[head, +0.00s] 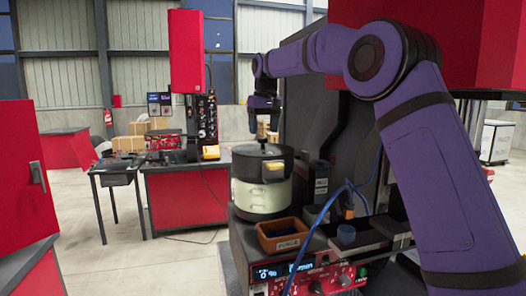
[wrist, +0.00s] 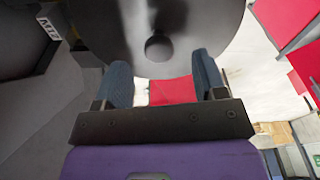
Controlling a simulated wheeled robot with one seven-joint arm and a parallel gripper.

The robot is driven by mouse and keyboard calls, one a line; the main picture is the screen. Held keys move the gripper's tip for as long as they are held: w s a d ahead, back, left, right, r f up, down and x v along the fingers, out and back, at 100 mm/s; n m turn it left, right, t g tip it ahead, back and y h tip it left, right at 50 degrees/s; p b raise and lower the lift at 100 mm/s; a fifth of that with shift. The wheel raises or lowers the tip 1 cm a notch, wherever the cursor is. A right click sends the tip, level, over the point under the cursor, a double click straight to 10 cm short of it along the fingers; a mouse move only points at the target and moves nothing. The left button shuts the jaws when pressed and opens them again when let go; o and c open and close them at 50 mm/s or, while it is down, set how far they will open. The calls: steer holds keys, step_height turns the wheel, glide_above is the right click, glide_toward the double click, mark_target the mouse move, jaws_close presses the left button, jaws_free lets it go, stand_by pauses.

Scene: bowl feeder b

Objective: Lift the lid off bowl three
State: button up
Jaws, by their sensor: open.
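A round bowl feeder (head: 262,197) with a pale body and a dark grey lid (head: 250,157) stands on a machine right of centre in the head view. I cannot read a bowl number on it. The lid also fills the top of the wrist view (wrist: 105,25), with its round dark knob (wrist: 158,48) near the middle. My gripper (head: 263,132) is above the lid, pointing down. In the wrist view my gripper (wrist: 160,64) is open, its fingers spread to either side and the knob just beyond the gap. Nothing is held.
A small brown tray (head: 284,238) with a label sits in front of the bowl, above a red control panel (head: 310,282). Dark machine housing (head: 312,100) rises close to the right. Blue cables (head: 325,212) run beside the tray. Open floor lies to the left.

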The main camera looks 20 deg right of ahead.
mark_target(263, 139)
steer(key=shift+w+f, duration=0.2)
steer(key=shift+f, duration=0.95)
steer(key=shift+w+f, duration=0.2)
steer(key=shift+f, duration=0.95)
steer(key=c, duration=1.2)
steer(key=shift+r, duration=0.2)
